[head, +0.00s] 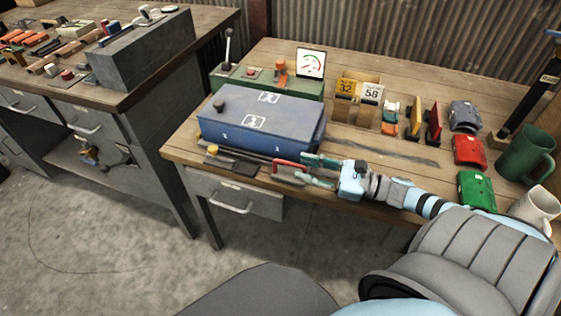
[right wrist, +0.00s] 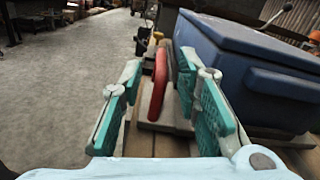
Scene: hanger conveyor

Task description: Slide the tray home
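A large blue box-like tray (head: 255,122) with white number marks sits near the front left of the wooden bench. Its side also shows at the right in the right wrist view (right wrist: 265,90). A red handle (head: 290,165) lies along the bench's front edge beside the blue body. My right gripper (head: 312,170) reaches in from the right, low along that edge. In the right wrist view its teal-padded fingers (right wrist: 162,95) are apart, with the red handle (right wrist: 158,82) showing ahead between them. I cannot tell whether they touch it. My left gripper is not in view.
A dark strip (head: 385,150) runs right from the blue body. A green control box (head: 262,84) with a lever and gauge stands behind. Red (head: 470,151) and green (head: 476,189) blocks and mugs (head: 527,152) stand at the right. A second bench (head: 110,95) is at left.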

